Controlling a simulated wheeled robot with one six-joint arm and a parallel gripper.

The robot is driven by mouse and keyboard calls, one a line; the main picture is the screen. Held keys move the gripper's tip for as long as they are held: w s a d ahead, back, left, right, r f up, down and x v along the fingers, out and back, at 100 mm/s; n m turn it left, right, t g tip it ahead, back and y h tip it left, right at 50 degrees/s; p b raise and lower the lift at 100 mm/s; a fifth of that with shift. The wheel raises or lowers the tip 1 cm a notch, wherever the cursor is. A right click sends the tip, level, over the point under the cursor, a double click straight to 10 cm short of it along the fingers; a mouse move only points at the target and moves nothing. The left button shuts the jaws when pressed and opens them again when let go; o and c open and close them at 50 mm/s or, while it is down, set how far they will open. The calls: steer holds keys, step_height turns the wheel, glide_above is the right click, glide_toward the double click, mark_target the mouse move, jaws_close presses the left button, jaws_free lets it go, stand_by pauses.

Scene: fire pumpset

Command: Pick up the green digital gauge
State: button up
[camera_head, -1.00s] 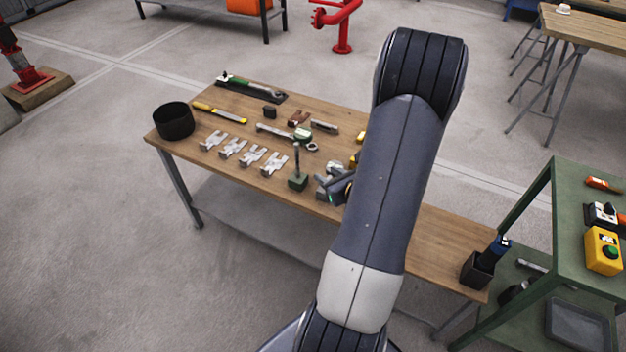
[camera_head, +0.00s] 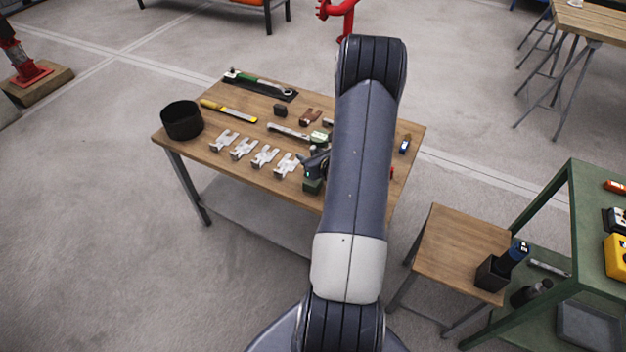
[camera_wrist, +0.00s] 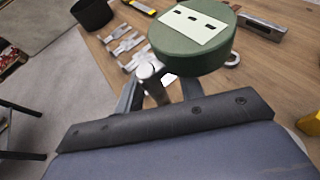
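The green digital gauge (camera_wrist: 190,45) has a round green head with a pale display face and a metal stem below it. My gripper (camera_head: 317,164) is at the stem, below the head. In the wrist view the fingers of my gripper (camera_wrist: 160,86) stand on either side of the stem, with a gap showing at the right finger, so it looks open. The lower stem and the block are hidden in the wrist view.
The wooden workbench (camera_head: 240,178) holds several metal brackets (camera_head: 254,152), a black round bin (camera_head: 182,120), a yellow-handled tool (camera_head: 228,110) and a wrench (camera_head: 288,131) close by. A small wooden table (camera_head: 455,240) stands to the right. My arm hides part of the bench.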

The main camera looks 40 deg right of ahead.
jaws_close()
stand_by(0.3)
steer(key=shift+r, duration=0.1)
stand_by(1.0)
